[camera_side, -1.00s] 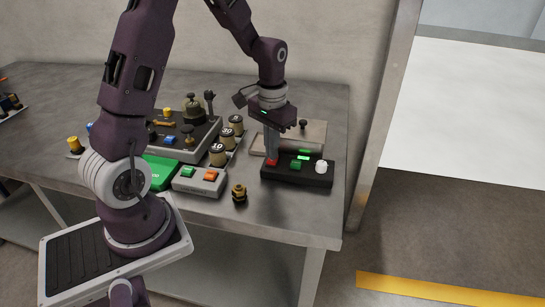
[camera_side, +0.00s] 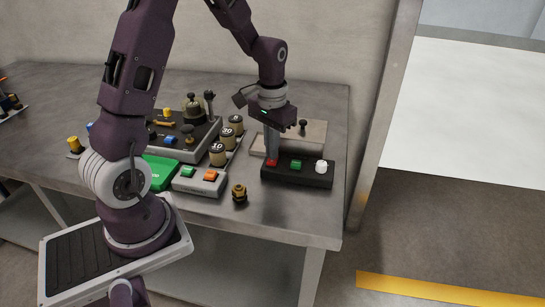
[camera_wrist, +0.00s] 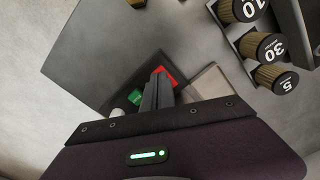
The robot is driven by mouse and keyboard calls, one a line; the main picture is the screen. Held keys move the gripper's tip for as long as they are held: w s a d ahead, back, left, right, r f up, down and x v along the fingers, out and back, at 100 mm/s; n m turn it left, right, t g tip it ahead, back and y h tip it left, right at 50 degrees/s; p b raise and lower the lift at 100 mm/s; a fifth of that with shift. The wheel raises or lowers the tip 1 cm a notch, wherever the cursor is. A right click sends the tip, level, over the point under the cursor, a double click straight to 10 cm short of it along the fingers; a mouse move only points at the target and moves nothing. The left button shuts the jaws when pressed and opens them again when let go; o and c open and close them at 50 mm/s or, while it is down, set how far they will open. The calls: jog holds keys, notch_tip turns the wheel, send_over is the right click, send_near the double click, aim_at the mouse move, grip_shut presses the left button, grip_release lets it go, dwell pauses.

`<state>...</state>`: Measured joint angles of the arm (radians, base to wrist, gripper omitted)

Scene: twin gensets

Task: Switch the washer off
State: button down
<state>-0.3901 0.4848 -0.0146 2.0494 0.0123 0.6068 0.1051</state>
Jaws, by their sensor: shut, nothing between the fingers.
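A black control box (camera_side: 300,178) sits near the table's right end, with a red button (camera_side: 271,162), a green button (camera_side: 296,164) and a white knob (camera_side: 321,166) on top. No label naming the washer is readable. My gripper (camera_side: 272,158) is shut and empty, pointing down with its tips at the red button. In the wrist view the closed fingers (camera_wrist: 157,90) partly cover the red button (camera_wrist: 169,74), with the green button (camera_wrist: 135,97) beside them. I cannot tell whether the tips press the red button. No green lights show on the box.
A grey box (camera_side: 200,181) with green and orange buttons stands left of the black box. A brass fitting (camera_side: 239,193) stands at the table's front. Numbered cylinders (camera_side: 228,137) and a tray of tools (camera_side: 190,152) lie further left. A flat plate (camera_side: 310,135) with a small knob lies behind.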

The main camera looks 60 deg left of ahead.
notch_tip(320, 180, up, 6)
jog(key=shift+f, duration=0.1)
dwell(0.4)
jog(key=s+d+r+m+t, duration=0.2)
jog(key=s+d+r+t, duration=0.1)
jog(key=s+d+r, duration=0.65)
jog(key=s+d+r+m+t, duration=0.1)
jog(key=s+d+r+t, duration=0.1)
jog(key=s, duration=0.7)
jog(key=shift+s+d+t, duration=0.15)
jog(key=shift+d+t, duration=0.15)
jog(key=shift+d, duration=0.45)
jog(key=shift+r, duration=0.1)
